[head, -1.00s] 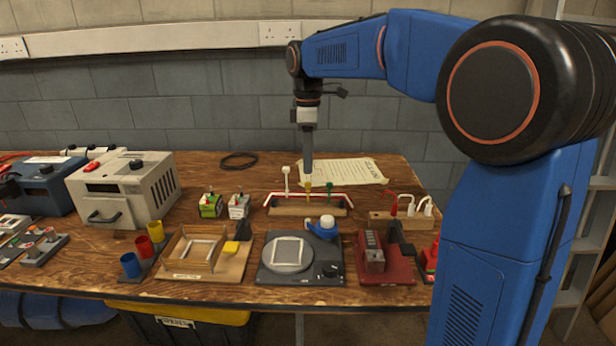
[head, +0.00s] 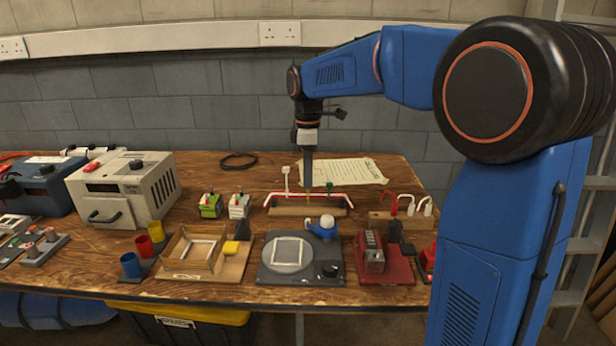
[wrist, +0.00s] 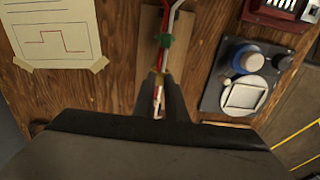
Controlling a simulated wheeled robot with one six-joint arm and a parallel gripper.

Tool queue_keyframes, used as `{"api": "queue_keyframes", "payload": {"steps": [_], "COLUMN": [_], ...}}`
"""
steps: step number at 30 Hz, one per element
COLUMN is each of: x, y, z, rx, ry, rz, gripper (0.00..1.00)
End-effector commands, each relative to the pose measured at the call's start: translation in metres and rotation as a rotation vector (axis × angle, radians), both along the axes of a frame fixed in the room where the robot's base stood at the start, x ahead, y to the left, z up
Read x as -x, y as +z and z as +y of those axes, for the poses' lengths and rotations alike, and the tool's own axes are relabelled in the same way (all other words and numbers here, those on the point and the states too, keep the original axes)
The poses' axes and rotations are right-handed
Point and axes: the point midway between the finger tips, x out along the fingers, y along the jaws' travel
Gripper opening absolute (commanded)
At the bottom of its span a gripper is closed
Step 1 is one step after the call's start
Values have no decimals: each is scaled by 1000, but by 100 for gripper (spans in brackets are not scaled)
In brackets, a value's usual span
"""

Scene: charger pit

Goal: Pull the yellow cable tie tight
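The yellow cable tie (wrist: 156,79) is around a red and white wire bundle (wrist: 158,92) on a wooden board (head: 283,212). In the head view its upper part is hidden by my gripper (head: 308,186). My gripper points straight down over the tie. In the wrist view the two dark fingers of my gripper (wrist: 159,82) stand on either side of the tie, with a narrow gap in which yellow and the wires show. I cannot tell whether they touch it. A green tie (wrist: 166,41) and a white tie (head: 286,174) stand on the same bundle.
A paper sheet with a line drawing (wrist: 52,34) lies behind the board. A wooden holder with hooked wires (head: 385,217) is to the right.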

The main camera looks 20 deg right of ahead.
Motion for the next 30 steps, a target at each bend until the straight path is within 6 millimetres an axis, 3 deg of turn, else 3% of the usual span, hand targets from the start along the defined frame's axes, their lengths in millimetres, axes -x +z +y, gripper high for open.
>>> {"api": "queue_keyframes", "payload": {"steps": [5,13,21,22,24,30], "x": [-1,-1,0,0,0,0], "y": [6,45,46,46,46,46], "z": [0,0,0,0,0,0], "rx": [0,0,0,0,0,0], "ry": [0,0,0,0,0,0], "rz": [-2,-2,0,0,0,0], "gripper": [0,0,0,19,31,31]}}
